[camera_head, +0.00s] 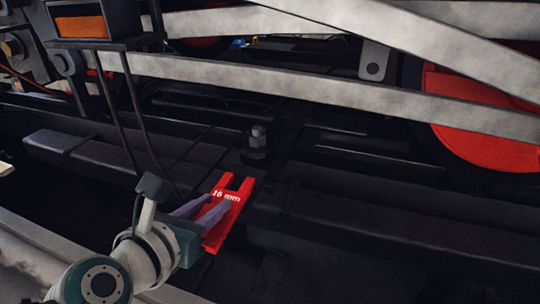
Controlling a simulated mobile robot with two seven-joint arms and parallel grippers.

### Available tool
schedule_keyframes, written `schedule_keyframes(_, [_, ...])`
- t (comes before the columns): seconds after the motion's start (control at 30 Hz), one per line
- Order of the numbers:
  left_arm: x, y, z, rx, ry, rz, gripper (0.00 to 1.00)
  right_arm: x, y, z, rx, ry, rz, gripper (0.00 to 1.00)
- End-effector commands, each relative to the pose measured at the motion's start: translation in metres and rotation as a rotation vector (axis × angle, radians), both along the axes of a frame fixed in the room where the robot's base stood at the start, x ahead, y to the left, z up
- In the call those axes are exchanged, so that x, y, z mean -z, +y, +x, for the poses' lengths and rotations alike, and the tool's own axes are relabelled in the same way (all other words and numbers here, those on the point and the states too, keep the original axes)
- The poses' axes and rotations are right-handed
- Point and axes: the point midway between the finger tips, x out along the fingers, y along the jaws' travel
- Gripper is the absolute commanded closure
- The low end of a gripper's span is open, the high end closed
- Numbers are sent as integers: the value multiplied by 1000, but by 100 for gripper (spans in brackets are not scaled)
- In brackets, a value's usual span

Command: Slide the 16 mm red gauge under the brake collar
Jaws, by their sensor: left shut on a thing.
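The red gauge (238,199), marked "16 mm", is a flat plate with a two-pronged fork at its far end. My left gripper (220,206) comes in from the lower left and is shut on the gauge's left side. The fork's open end points up and slightly right in the picture, toward a dark bolt-like fitting with a grey top (257,141). This fitting may be the brake collar; I cannot tell for sure. The gauge appears short of the fitting, with a gap between them. My right gripper is not in view.
Long grey rods (300,96) cross above the work spot. A red wheel (485,118) stands at the right. A dark box with an orange panel (80,27) hangs at upper left, with thin dark rods below it. Dark beams run across underneath.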

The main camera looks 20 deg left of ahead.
Motion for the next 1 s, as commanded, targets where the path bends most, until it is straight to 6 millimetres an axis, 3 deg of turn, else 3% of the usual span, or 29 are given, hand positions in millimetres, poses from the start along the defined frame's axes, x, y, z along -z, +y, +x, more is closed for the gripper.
schedule_keyframes(1.0, [6, 4, 68, -1, -2, 0, 100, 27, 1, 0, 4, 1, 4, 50])
